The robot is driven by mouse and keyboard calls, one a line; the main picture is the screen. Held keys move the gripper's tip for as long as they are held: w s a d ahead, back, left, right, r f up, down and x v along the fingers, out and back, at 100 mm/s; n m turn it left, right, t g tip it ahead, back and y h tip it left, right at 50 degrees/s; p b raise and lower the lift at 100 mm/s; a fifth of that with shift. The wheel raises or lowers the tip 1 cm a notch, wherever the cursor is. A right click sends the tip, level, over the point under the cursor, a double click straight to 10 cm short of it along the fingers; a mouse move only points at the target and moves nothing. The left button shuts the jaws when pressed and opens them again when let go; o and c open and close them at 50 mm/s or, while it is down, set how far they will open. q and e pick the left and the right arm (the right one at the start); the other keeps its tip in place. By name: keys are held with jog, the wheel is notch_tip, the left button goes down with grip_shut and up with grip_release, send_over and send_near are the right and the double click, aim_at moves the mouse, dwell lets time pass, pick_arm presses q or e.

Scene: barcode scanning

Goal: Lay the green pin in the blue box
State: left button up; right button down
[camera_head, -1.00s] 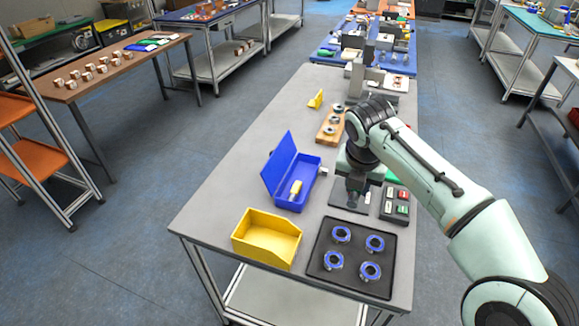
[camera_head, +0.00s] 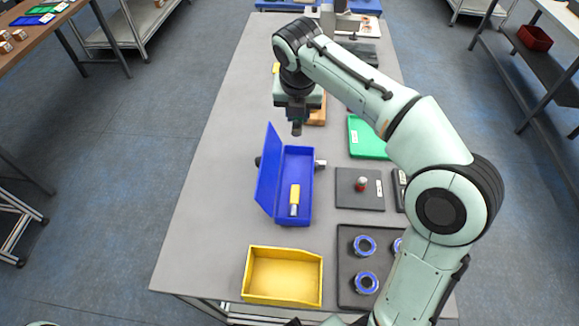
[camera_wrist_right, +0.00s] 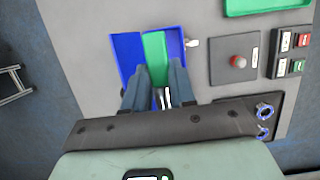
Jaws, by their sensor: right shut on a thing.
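The blue box (camera_head: 298,217) stands on the grey table with its lid (camera_head: 270,178) raised on the left side. A yellow pin with a metal end (camera_head: 295,199) lies inside it. My right gripper (camera_head: 297,130) hangs above the table by the far end of the box, fingers down. In the right wrist view it is shut on the green pin (camera_wrist_right: 155,55), whose body extends past the fingers over the blue box (camera_wrist_right: 176,42). The green pin cannot be made out in the head view. My left gripper is not in view.
A yellow bin (camera_head: 283,277) stands in front of the box. A dark tray (camera_head: 347,240) with blue-ringed parts is at the front right. A red button (camera_head: 361,184) on a dark plate and a green tray (camera_head: 367,138) are right of the box. The table left of the box is clear.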

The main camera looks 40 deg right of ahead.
jog(key=b, duration=0.3)
send_over(298, 168)
jog(key=f, duration=0.8)
jog(key=s+a+f, duration=0.1)
jog(key=f, duration=0.4)
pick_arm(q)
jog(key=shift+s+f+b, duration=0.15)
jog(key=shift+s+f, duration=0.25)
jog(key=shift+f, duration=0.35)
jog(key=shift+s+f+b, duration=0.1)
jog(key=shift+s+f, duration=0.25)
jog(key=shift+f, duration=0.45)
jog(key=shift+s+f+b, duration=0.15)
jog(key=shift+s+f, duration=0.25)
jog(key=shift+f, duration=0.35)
pick_arm(e)
jog(key=shift+f, duration=2.6)
jog(key=shift+w+f, duration=0.1)
jog(key=shift+f, duration=0.25)
jog(key=c, duration=0.9)
grip_release()
jog(key=shift+c, duration=0.2)
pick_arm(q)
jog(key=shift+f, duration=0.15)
pick_arm(e)
jog(key=shift+r, duration=0.1)
